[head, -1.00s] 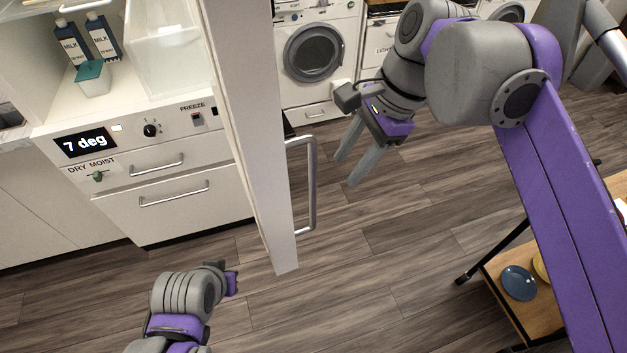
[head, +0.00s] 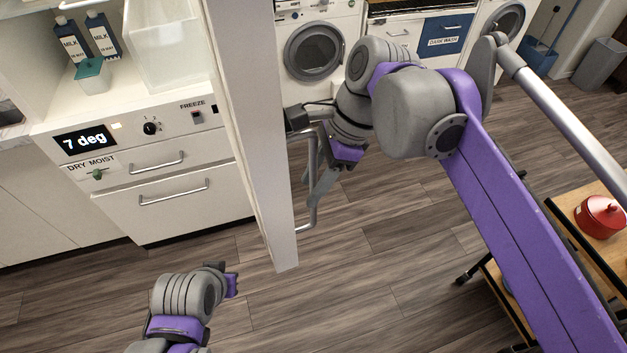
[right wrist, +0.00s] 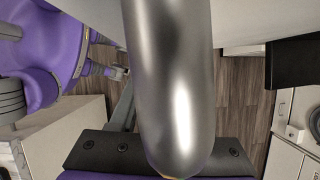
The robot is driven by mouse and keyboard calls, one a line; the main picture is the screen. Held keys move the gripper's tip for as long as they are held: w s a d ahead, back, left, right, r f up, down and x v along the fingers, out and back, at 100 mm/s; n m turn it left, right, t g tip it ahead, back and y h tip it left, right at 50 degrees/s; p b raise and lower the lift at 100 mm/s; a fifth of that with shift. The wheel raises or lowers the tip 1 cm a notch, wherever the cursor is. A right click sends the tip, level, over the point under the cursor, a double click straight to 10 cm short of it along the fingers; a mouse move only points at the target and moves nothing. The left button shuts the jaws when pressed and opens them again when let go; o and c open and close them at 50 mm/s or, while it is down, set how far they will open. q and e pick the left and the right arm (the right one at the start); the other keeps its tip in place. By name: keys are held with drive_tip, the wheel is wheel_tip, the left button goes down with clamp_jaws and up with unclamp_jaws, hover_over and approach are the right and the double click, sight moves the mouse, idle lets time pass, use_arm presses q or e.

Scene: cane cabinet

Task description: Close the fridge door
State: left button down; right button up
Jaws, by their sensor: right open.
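The white fridge door (head: 262,130) stands open and is seen nearly edge-on in the head view. Its silver bar handle (head: 313,215) is on the right side. My right gripper (head: 318,186) is open at the handle, with its fingers overlapping the bar in the head view. In the right wrist view the silver handle bar (right wrist: 175,80) fills the middle, very close to the camera. Whether the fingers touch it is hidden. My left gripper (head: 232,284) is low over the floor, left of the door's lower end, and its jaw opening cannot be made out.
The open fridge (head: 155,60) holds dark milk bottles (head: 72,40) and a green-lidded cup (head: 92,76). Drawers (head: 170,195) lie below. A washing machine (head: 313,50) stands behind the door. A wooden shelf table with a red pot (head: 601,216) is at right. The floor between is clear.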

clamp_jaws()
idle(1.5)
